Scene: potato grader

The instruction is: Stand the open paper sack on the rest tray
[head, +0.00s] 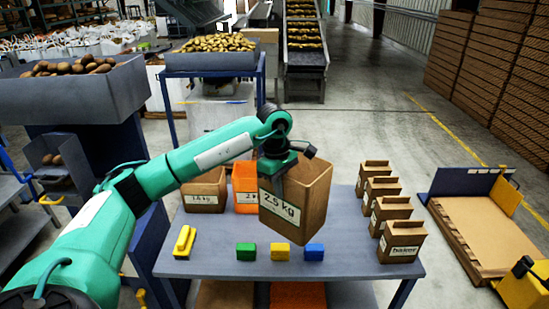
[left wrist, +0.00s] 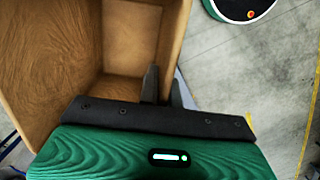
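The open paper sack (head: 312,205), brown with a "2.5 kg" label, hangs over the middle of the grey table, slightly tilted. My left gripper (head: 276,172) is shut on its upper wall near the left side. In the left wrist view the gripper fingers (left wrist: 163,88) are on either side of the sack's wall, and the open inside of the sack (left wrist: 120,55) looks empty. I cannot tell for sure which thing is the rest tray; a low brown platform (head: 482,235) with a dark blue back and yellow side stands right of the table. My right gripper is not in view.
The grey table (head: 345,259) carries a brown container (head: 205,192) and an orange one (head: 244,185) behind the sack. Green (head: 246,252), yellow (head: 280,252) and blue (head: 314,252) blocks lie along its front. Several small brown packs (head: 403,242) line its right side.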

